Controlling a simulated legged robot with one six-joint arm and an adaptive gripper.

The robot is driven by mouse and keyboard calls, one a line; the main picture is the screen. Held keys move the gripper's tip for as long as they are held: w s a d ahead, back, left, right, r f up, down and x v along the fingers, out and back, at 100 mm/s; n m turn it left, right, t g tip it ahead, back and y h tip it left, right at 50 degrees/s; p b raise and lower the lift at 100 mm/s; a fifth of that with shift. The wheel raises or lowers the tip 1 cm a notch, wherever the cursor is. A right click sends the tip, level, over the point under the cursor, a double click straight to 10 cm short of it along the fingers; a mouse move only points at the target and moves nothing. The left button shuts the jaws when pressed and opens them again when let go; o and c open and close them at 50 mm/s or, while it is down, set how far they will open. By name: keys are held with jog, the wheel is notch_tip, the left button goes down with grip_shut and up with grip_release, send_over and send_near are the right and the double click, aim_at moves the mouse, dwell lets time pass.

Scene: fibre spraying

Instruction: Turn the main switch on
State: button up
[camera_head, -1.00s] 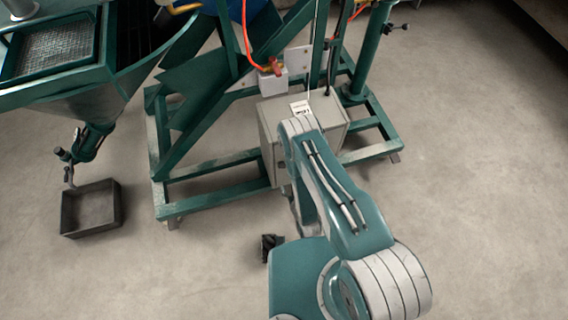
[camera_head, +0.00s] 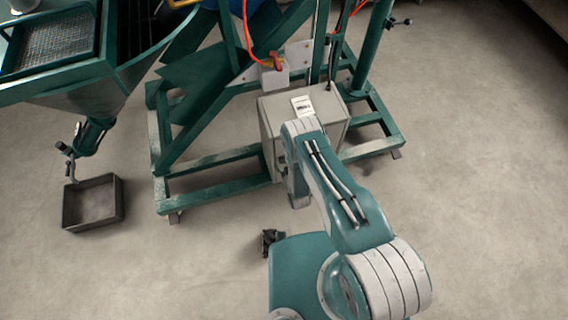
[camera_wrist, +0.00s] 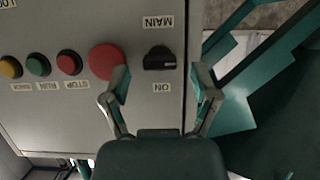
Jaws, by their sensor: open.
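The main switch (camera_wrist: 159,57) is a black rotary knob on a grey panel in the wrist view, with a MAIN label (camera_wrist: 158,21) and an ON label (camera_wrist: 163,87) on either side of it, upside down in the picture. My gripper (camera_wrist: 166,78) is open, with one finger on each side of the knob. I cannot tell whether the fingers touch it. In the head view the grey control box (camera_head: 318,104) stands on the green frame, its front partly hidden by my arm. The gripper itself is hidden there.
A large red button (camera_wrist: 106,61) sits just left of the switch, close to the left finger. Smaller red, green and yellow buttons continue left. Green frame bars (camera_wrist: 240,85) lie right of the panel. The floor around is open; a dark tray (camera_head: 93,203) stands at left.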

grip_shut()
